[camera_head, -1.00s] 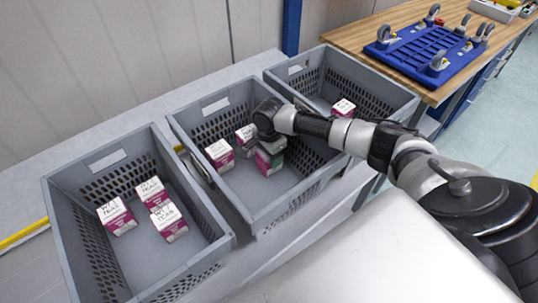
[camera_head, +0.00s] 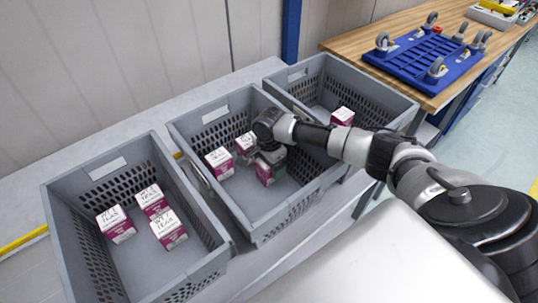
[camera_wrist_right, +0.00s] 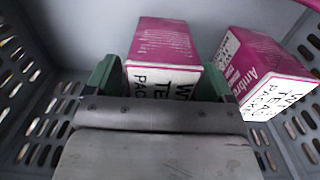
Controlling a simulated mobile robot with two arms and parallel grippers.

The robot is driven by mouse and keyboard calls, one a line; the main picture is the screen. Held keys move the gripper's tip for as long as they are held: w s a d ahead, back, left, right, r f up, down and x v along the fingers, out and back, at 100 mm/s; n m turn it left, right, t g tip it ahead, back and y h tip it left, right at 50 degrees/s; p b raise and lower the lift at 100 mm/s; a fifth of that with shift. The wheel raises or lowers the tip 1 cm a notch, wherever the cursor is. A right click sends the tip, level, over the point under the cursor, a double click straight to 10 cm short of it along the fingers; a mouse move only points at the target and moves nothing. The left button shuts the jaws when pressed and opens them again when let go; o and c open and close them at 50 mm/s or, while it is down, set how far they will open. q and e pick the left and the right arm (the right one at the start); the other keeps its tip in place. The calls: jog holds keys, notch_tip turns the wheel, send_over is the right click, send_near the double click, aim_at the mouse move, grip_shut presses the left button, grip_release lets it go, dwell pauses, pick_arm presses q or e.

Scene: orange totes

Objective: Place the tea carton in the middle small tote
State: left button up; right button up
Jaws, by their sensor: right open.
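My right gripper (camera_head: 272,166) reaches down into the middle grey tote (camera_head: 240,228). In the right wrist view its green fingers (camera_wrist_right: 160,82) are open, one on each side of a magenta and white tea carton (camera_wrist_right: 163,48), with small gaps beside it. That carton (camera_head: 264,173) also shows in the head view, partly hidden by the gripper. A second tea carton (camera_head: 219,162) stands to its left in the middle tote; a third (camera_head: 246,143) stands behind, partly hidden by the gripper. One neighbouring carton (camera_wrist_right: 262,72) shows at right in the wrist view. My left gripper is out of view.
The left tote (camera_head: 70,235) holds three tea cartons (camera_head: 153,200). The right tote (camera_head: 395,100) holds one visible carton (camera_head: 342,117). My right arm crosses the right tote. A wooden bench (camera_head: 345,45) with a blue wheeled dolly (camera_head: 425,55) stands behind right.

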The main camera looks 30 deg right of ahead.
notch_tip(320, 180, up, 12)
jog(key=shift+b, duration=1.05)
